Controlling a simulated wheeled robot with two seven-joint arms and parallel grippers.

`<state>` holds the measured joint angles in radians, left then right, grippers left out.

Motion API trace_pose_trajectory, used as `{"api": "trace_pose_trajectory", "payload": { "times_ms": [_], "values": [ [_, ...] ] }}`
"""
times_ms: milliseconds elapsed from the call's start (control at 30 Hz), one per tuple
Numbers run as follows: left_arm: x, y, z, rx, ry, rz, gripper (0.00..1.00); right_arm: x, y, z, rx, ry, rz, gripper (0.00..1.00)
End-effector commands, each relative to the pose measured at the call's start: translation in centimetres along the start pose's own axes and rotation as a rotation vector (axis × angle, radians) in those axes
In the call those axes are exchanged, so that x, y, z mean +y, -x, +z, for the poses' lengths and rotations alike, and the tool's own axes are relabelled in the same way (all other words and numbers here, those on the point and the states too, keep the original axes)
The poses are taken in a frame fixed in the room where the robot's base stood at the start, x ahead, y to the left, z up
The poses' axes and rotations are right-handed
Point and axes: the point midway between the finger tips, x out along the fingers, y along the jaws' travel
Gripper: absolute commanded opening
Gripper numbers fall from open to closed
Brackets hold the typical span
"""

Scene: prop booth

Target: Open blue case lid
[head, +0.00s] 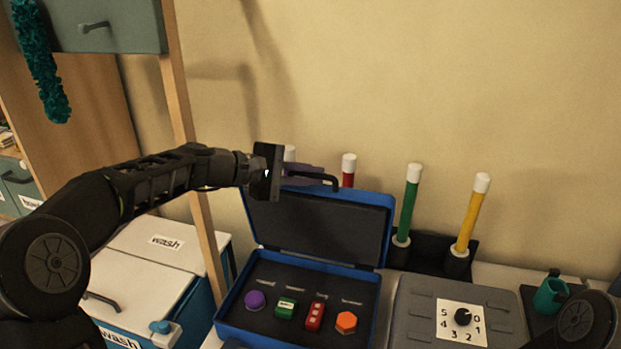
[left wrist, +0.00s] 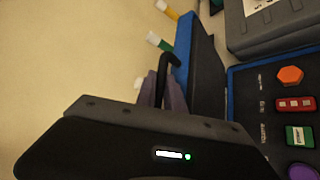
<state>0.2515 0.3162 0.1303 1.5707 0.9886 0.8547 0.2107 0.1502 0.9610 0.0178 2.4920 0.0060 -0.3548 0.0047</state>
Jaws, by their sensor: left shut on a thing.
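The blue case (head: 228,318) stands on the counter with its lid (head: 325,226) raised, leaning slightly back. Its dark lining shows. My left gripper (head: 306,174) is at the lid's top edge, its purplish fingers shut on the black lid handle (head: 330,180). In the left wrist view the fingers (left wrist: 162,88) close around the handle (left wrist: 172,62) beside the lid's blue edge (left wrist: 183,70). In the case lie a purple disc (head: 255,300), a green block (head: 286,306), a red block (head: 316,316) and an orange hexagon (head: 346,322). My right gripper is out of view.
A grey case with a dial (head: 410,310) stands right of the blue case. Behind are green (head: 409,205) and yellow (head: 471,220) sticks in dark holders, and a red one partly hidden. A wash box (head: 150,262) and a wooden post (head: 207,235) are left.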

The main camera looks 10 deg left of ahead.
Motion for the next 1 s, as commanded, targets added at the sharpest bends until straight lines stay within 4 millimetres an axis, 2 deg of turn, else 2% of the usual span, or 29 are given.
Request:
{"api": "trace_pose_trajectory", "payload": {
  "times_ms": [367,400,500,800,1000],
  "values": [
    [-0.1,-0.1,-0.1,0.001,0.004,-0.002,0.0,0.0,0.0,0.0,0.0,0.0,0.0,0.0],
    [-0.1,-0.1,-0.1,0.001,0.004,-0.002,0.15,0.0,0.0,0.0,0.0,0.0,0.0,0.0],
    [-0.1,0.0,-0.1,0.001,0.003,-0.002,0.22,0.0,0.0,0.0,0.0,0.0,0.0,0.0],
    [-0.2,0.2,-0.1,0.001,0.002,-0.002,0.22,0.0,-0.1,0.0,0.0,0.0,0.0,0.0],
    [-0.2,2.1,-0.2,0.003,0.0,0.0,0.22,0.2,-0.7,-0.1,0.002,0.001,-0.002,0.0]
  ]
}}
